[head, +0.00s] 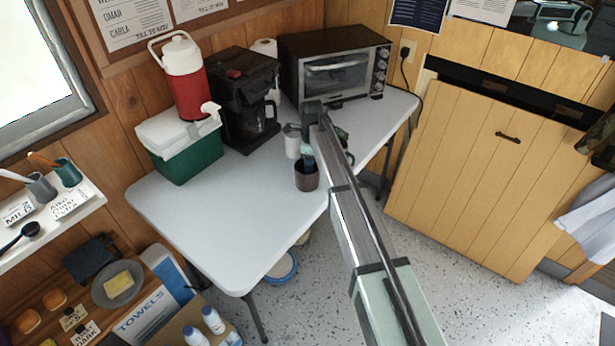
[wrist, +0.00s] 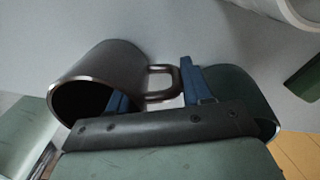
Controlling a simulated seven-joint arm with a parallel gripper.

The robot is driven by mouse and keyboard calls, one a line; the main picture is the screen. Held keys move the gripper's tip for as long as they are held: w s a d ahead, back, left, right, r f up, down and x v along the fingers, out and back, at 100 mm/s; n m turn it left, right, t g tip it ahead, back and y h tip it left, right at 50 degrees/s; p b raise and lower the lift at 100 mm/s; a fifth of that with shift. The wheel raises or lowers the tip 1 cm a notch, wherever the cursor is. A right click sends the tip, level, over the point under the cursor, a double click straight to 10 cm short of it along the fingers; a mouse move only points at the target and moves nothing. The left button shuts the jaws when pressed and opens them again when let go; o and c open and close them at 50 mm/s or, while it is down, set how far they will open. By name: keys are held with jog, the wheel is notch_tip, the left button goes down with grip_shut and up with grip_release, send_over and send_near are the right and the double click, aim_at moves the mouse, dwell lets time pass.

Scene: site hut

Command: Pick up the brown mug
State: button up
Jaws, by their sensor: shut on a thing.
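The brown mug (head: 307,181) is near the front edge of the white table in the head view. In the wrist view the brown mug (wrist: 105,72) lies to the left, its dark opening toward the camera and its handle toward the right. My gripper (head: 306,158) comes down at the mug from above. In the wrist view the blue fingers of my gripper (wrist: 155,88) stand on either side of the handle, shut on the mug. I cannot tell whether the mug touches the table.
A dark green mug (wrist: 240,95) is close to the right finger. A coffee maker (head: 246,98), a toaster oven (head: 338,68) and a green cooler (head: 182,150) are farther back. The table's left front (head: 225,220) is clear.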

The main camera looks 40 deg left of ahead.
jog(key=c, duration=0.3)
jog(key=shift+r, duration=0.1)
